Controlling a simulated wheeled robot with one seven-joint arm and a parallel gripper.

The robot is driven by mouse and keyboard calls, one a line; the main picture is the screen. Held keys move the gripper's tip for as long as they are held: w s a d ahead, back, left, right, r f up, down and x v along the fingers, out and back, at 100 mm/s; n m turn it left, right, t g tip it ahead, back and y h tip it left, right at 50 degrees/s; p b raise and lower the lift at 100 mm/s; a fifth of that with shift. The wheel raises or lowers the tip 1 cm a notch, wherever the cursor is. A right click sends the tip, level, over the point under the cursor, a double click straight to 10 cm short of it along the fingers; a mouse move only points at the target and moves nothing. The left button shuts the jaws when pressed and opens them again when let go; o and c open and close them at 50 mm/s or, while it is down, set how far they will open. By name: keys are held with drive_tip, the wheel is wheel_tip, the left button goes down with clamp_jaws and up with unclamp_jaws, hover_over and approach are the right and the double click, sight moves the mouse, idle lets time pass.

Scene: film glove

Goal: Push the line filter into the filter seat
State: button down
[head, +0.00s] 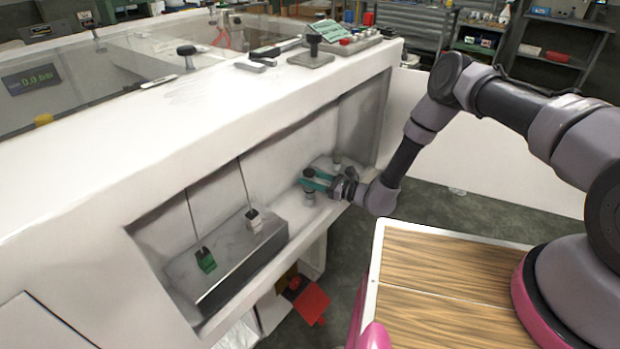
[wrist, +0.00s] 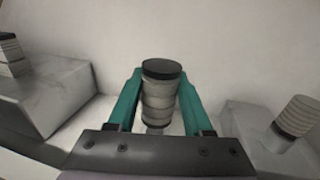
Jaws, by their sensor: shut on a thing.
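My gripper (head: 317,181) reaches into the recess in the white bench. In the wrist view its teal fingers (wrist: 155,98) are shut on a grey ribbed cylinder with a black top, which I take as the line filter (wrist: 160,92). The filter stands about upright between the fingers; its black top also shows in the head view (head: 309,172). A paler piece shows just under the filter, mostly hidden by the gripper. I cannot tell which part is the filter seat, or whether the filter touches it.
A grey block (wrist: 48,90) lies left of the gripper; in the head view a long block (head: 235,262) carries a green piece (head: 205,260) and a white piece (head: 254,220). A second block (wrist: 250,135) with a ribbed cylinder (wrist: 296,117) is close on the right.

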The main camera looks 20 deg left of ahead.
drive_tip(key=shift+f, duration=0.95)
drive_tip(key=shift+c, duration=1.2)
unclamp_jaws()
drive_tip(key=shift+d, duration=0.1)
drive_tip(key=d, duration=0.3)
drive_tip(key=s+d, duration=0.1)
drive_tip(key=d, duration=0.3)
drive_tip(key=s+d, duration=0.1)
drive_tip(key=d, duration=0.2)
drive_tip(key=shift+d, duration=0.2)
